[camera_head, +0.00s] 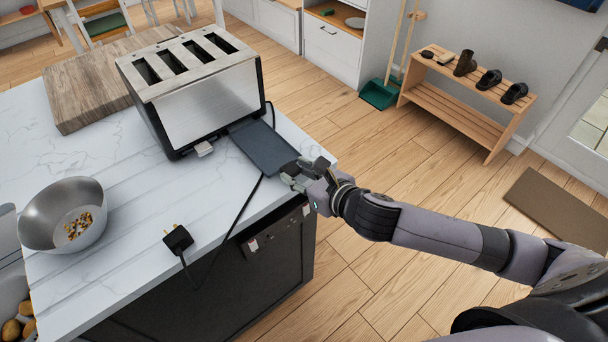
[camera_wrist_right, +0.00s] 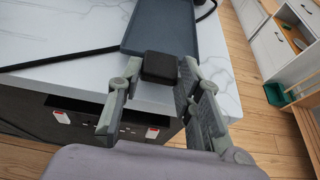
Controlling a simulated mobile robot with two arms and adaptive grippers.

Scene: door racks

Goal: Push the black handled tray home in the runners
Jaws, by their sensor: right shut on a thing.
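The tray (camera_head: 263,147) is a flat dark grey plate sticking out from the lower right side of the four-slot steel toaster (camera_head: 211,112). Its far end is hidden at the toaster's base. In the right wrist view, the tray (camera_wrist_right: 164,25) runs away from me and ends in a black block handle (camera_wrist_right: 160,66). My right gripper (camera_head: 295,172) is at the tray's near end, by the counter edge. In the wrist view, my right gripper (camera_wrist_right: 160,78) has a finger on each side of the handle and is shut on it. The runners are hidden. My left gripper is not in view.
A black cord runs beside the tray across the marble counter (camera_head: 120,185) to a plug (camera_head: 178,239). A steel bowl (camera_head: 64,215) stands at the left. A wooden board (camera_head: 90,85) lies behind the toaster. The floor right of the counter is clear towards the shoe bench (camera_head: 460,112).

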